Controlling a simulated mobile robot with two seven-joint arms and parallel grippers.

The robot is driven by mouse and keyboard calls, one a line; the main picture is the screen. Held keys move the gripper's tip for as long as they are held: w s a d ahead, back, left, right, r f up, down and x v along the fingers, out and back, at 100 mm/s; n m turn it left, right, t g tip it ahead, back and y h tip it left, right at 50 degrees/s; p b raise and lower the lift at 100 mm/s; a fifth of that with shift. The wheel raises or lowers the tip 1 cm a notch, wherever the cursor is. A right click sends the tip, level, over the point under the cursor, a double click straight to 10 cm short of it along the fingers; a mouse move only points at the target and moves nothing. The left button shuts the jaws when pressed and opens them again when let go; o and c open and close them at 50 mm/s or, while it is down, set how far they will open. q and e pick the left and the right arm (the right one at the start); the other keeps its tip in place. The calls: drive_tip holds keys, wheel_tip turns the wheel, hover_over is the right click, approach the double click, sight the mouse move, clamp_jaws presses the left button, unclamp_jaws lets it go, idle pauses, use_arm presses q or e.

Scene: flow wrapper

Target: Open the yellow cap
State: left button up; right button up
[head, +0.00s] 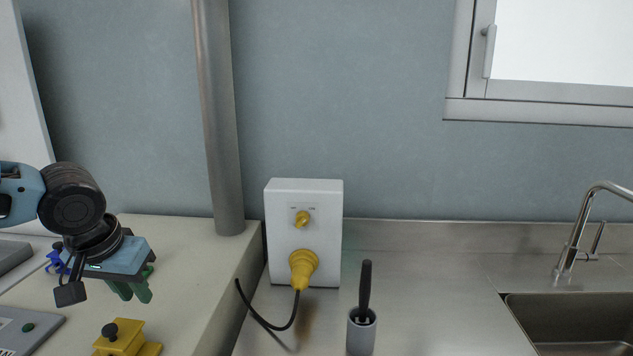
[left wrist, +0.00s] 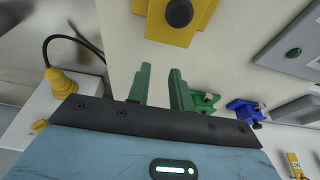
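A yellow block with a black knob on top (head: 121,343) sits near the front of the cream counter in the head view; it also shows at the top of the left wrist view (left wrist: 190,31). I take it for the yellow cap, though I cannot tell for sure. My left gripper (head: 132,290) is above the counter, beyond the block, with its green fingers pointing down. In the left wrist view the fingers (left wrist: 160,78) stand apart with nothing between them. They do not touch the block. My right gripper is not in view.
A blue piece (head: 56,262) and a green piece (left wrist: 205,101) lie near the gripper. A grey panel with a green button (head: 24,332) is at left. A white box (head: 331,232) with a yellow plug (head: 303,266) and a brush holder (head: 361,333) stand on the steel counter.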

use_arm(q)
drive_tip(key=shift+w+f, duration=0.25)
drive_tip(key=shift+w, duration=0.2)
drive_tip(key=shift+f, duration=0.1)
drive_tip(key=shift+w+f+b, duration=0.3)
drive_tip(key=shift+w+b, duration=0.1)
drive_tip(key=shift+b, duration=0.1)
drive_tip(key=o, duration=0.6)
drive_tip(key=shift+c, duration=0.2)
drive_tip(key=v, duration=0.8)
drive_tip(key=shift+f, duration=0.1)
